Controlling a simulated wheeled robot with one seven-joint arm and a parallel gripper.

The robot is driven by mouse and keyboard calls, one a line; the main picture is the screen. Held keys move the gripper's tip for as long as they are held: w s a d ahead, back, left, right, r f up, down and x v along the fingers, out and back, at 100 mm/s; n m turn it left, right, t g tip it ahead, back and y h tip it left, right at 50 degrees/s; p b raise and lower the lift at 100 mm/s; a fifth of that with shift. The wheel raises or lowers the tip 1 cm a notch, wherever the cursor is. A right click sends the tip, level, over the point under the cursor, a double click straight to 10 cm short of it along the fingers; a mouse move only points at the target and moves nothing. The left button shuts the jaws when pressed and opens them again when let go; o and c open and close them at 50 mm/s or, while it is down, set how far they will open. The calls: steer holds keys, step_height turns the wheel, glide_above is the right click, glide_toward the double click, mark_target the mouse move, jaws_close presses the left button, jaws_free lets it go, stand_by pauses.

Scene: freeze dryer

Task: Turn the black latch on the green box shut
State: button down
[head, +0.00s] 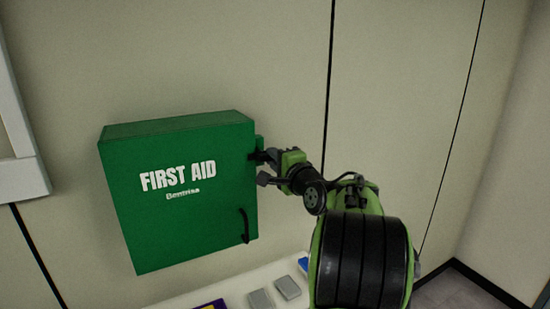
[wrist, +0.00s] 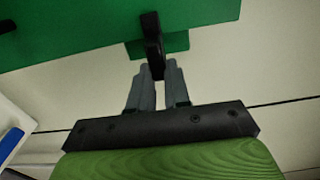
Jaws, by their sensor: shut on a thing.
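The green first aid box (head: 180,225) hangs on the wall in the head view, its door closed against the body as far as I can see. My gripper (head: 262,157) is at the box's right edge. In the wrist view my gripper (wrist: 158,75) has its two grey fingers closed on the black latch (wrist: 152,35). The latch stands at the edge of the green box (wrist: 80,25), in front of a small green tab (wrist: 175,44). In the head view the latch is mostly hidden by the fingers. A black curved handle (head: 245,225) is low on the door.
A white surface (head: 235,287) below the box carries grey blocks (head: 287,288), a blue item (head: 303,263) and a purple and yellow item (head: 210,305). A white frame (head: 20,150) is on the wall at left. The wall right of my arm is bare.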

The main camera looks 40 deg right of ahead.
steer(key=c, duration=1.1)
jaws_free()
steer(key=b+v, duration=0.4)
steer(key=v, duration=1.1)
steer(key=shift+s+a+b, duration=0.2)
steer(key=shift+s+b, duration=0.15)
